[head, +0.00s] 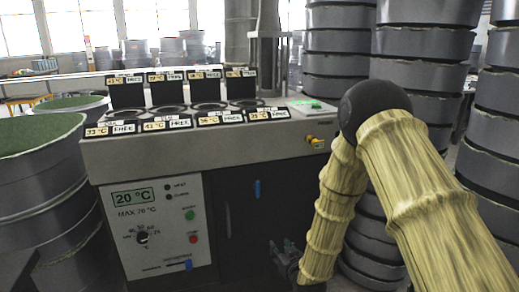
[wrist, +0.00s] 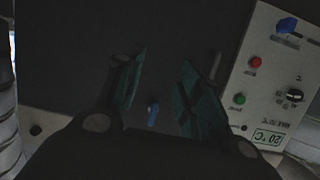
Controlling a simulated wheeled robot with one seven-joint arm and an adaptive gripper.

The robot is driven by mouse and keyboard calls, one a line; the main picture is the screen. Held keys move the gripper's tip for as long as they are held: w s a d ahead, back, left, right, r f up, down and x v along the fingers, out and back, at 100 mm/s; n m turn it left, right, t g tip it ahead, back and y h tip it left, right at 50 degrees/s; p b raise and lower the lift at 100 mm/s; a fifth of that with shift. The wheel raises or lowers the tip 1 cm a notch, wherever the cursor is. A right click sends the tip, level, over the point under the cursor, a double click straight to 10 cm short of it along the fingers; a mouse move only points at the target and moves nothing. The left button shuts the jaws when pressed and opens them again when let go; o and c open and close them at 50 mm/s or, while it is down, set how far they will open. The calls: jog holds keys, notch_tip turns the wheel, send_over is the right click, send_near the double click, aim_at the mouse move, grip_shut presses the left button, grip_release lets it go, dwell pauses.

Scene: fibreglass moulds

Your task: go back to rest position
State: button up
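My gripper (head: 285,258) hangs low in front of the dark cabinet door of the machine (head: 240,148), at the lower middle of the head view. In the wrist view my gripper (wrist: 165,85) has its two green-padded fingers spread apart with nothing held between them. A blue door handle (wrist: 153,112) shows beyond the fingers, apart from them as far as I can see. My arm in its yellowish sleeve comes in from the right and bends down to the gripper.
The control panel (head: 158,228) reads 20 °C and has a knob and green and red buttons. Labelled black lids (head: 166,88) stand open on top. Grey mould stacks (head: 338,40) rise close to my arm on the right. Green-filled drums (head: 40,135) stand left.

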jog(key=s+d+f+m+g+h, duration=0.1)
jog(key=s+d+f+g, duration=0.35)
jog(key=s+f, duration=0.75)
jog(key=s+d+f+m+g+h, duration=0.1)
jog(key=s+d+f+g+h, duration=0.3)
jog(key=s+f, duration=0.75)
jog(key=s+d+f+m+g+y, duration=0.1)
jog(key=s+d+g, duration=0.2)
jog(key=s, duration=1)
jog(key=s+d+f+g, duration=0.1)
jog(key=s+d+g, duration=0.15)
jog(key=s, duration=1.05)
notch_tip(320, 180, up, 16)
jog(key=p, duration=1.5)
jog(key=shift+d+p, duration=0.3)
jog(key=shift+d, duration=0.15)
jog(key=shift+s+d, duration=0.1)
jog(key=shift+s, duration=0.05)
jog(key=shift+c, duration=0.4)
